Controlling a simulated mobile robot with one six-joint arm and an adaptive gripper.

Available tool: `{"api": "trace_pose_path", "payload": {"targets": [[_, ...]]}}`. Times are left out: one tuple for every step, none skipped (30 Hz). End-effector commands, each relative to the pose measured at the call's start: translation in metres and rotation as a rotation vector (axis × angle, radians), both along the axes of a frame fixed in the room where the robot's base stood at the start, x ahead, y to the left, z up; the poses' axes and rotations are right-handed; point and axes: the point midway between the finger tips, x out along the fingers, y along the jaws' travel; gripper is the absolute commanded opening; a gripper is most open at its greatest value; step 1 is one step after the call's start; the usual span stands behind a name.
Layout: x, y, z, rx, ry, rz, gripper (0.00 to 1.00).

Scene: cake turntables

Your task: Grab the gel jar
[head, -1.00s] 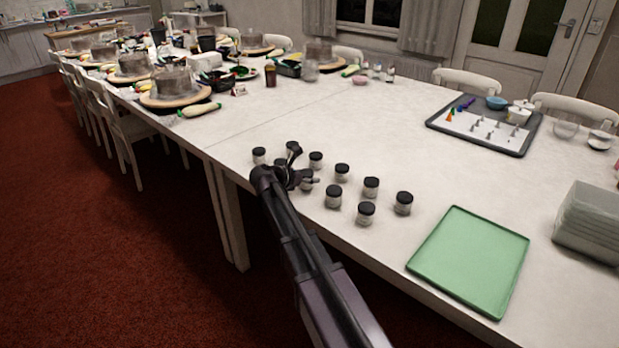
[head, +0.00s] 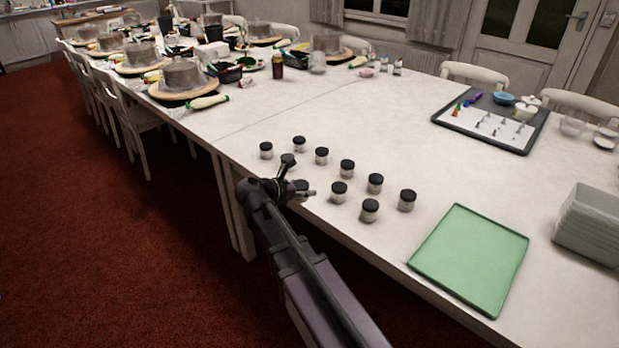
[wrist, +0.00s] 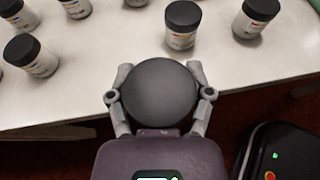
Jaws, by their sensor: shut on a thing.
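My gripper (head: 298,181) is at the table's near edge, at the left part of a group of small jars. In the wrist view my gripper (wrist: 160,94) is shut around a jar with a round black lid (wrist: 158,90); its two fingers touch opposite sides. The lid hides the held jar's body there. In the head view the held jar (head: 301,187) is partly hidden by the fingers. Several similar clear jars with black lids stand upright on the table, such as one (head: 339,194) just right of my gripper and one (wrist: 181,28) beyond it.
The long white table (head: 340,115) is clear behind the jars. A green tray (head: 470,260) lies right of them, with a stack of grey containers (head: 590,222) farther right. A dark tray with piping tips (head: 520,147) lies at the back right. Cake turntables (head: 185,90) stand at the far left.

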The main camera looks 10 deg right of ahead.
Motion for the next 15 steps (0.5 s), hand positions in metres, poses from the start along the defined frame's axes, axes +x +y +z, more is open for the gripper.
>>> {"api": "trace_pose_path", "payload": {"targets": [[-0.008, 0.003, 0.001, 0.0, 0.0, 0.001, 0.17], [-0.011, 0.004, 0.002, 0.0, 0.001, 0.0, 0.17], [-0.014, 0.006, 0.002, 0.0, 0.001, 0.0, 0.17], [-0.016, 0.006, 0.002, -0.001, 0.001, -0.001, 0.17], [-0.018, 0.008, 0.002, -0.001, 0.001, -0.001, 0.17], [-0.02, 0.009, 0.002, 0.0, 0.001, 0.0, 0.17], [-0.021, 0.009, 0.002, 0.0, 0.001, 0.0, 0.17], [-0.022, 0.01, 0.002, -0.001, 0.0, 0.0, 0.17], [-0.022, 0.01, 0.003, 0.0, 0.001, 0.0, 0.17], [-0.023, 0.011, 0.003, -0.001, 0.0, 0.0, 0.17], [-0.023, 0.011, 0.003, -0.001, 0.0, 0.0, 0.17], [-0.023, 0.011, 0.003, -0.001, 0.0, 0.0, 0.17], [-0.023, 0.011, 0.003, -0.001, 0.0, 0.0, 0.17], [-0.023, 0.011, 0.003, -0.001, 0.0, 0.0, 0.17], [-0.023, 0.011, 0.002, -0.001, 0.0, 0.0, 0.17]]}}
